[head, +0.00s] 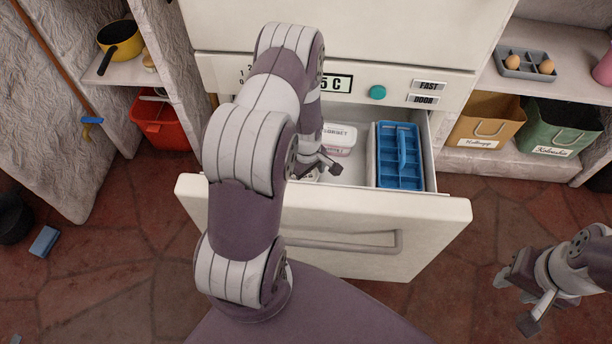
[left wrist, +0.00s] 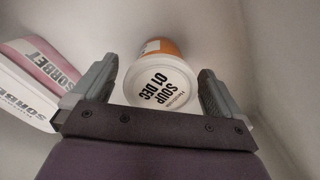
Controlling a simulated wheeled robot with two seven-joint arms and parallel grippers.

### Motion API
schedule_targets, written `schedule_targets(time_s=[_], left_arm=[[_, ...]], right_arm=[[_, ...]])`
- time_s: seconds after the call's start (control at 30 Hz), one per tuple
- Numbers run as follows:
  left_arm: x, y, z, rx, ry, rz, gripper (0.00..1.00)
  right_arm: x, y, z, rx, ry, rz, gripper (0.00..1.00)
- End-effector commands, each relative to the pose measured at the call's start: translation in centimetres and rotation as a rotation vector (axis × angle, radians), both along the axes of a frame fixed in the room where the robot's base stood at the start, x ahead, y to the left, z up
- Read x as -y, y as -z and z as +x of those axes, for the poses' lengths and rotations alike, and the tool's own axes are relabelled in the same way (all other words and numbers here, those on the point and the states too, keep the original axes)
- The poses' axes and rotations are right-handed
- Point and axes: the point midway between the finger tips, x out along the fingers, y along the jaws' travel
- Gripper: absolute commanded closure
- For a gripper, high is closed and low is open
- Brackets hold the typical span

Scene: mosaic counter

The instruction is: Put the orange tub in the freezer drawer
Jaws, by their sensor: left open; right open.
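The orange tub (left wrist: 162,80) has an orange side and a white lid marked SOUP 01 DEC. In the left wrist view it sits inside the pulled-out freezer drawer (head: 428,215), between the fingers of my left gripper (left wrist: 158,70), with gaps showing at both sides. In the head view my left gripper (head: 325,166) reaches down into the drawer, open, and it and my arm hide most of the tub. My right gripper (head: 516,302) is open and empty over the floor at the lower right.
Sorbet tubs (head: 340,138) stand at the drawer's back, also beside my left finger in the wrist view (left wrist: 45,68). A blue ice tray (head: 399,172) fills the drawer's right. Shelves flank the freezer, with a yellow pan (head: 120,38) at left and an egg tray (head: 525,63) at right.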

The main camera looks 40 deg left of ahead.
Motion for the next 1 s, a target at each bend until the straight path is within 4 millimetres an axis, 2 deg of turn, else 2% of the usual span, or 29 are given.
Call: schedule_targets(time_s=[0.03, 0.2, 0.33, 0.47, 0.53, 0.57, 0.67, 0.7, 0.8, 0.9, 1.0], left_arm=[[0.0, -1.9, 0.1, 0.002, 0.0, 0.001, 0.0], [0.0, -6.7, 0.1, 0.002, 0.0, 0.001, 0.0], [0.0, -9.5, 0.1, 0.002, 0.0, 0.001, 0.0], [0.1, -11.0, 0.1, 0.001, 0.004, 0.001, 0.0], [0.8, -12.5, 0.2, 0.01, 0.074, 0.003, 0.0], [1.5, -13.8, 0.3, 0.017, 0.14, 0.006, 0.0], [5.4, -19.3, -0.7, 0.049, 0.494, 0.021, 0.0], [7.1, -21.5, -1.7, 0.063, 0.655, 0.029, 0.0], [10.4, -25.4, -5.0, 0.089, 1.011, 0.051, 0.0], [12.2, -27.3, -7.8, 0.104, 1.252, 0.067, 0.0], [12.8, -27.8, -9.0, 0.107, 1.355, 0.073, 0.0]], right_arm=[[0.0, -1.2, 0.0, 0.0, 0.0, 0.0, 0.57], [0.0, -3.5, 0.0, 0.0, 0.0, 0.0, 0.57], [0.0, -4.5, 0.0, 0.0, 0.0, 0.0, 0.57], [0.0, -5.0, 0.0, 0.0, 0.0, 0.0, 0.57], [0.0, -5.0, 0.0, 0.0, 0.0, 0.0, 0.57], [0.0, -5.0, 0.0, 0.0, 0.0, 0.0, 0.57], [0.0, -5.0, 0.0, 0.0, 0.0, 0.0, 0.57], [0.0, -4.9, 0.0, 0.0, 0.0, 0.0, 0.57], [0.0, -4.9, 0.0, 0.0, 0.0, 0.0, 0.57], [0.0, -4.9, 0.0, 0.0, 0.0, 0.0, 0.57], [0.0, -4.9, 0.0, 0.0, 0.0, 0.0, 0.57]])
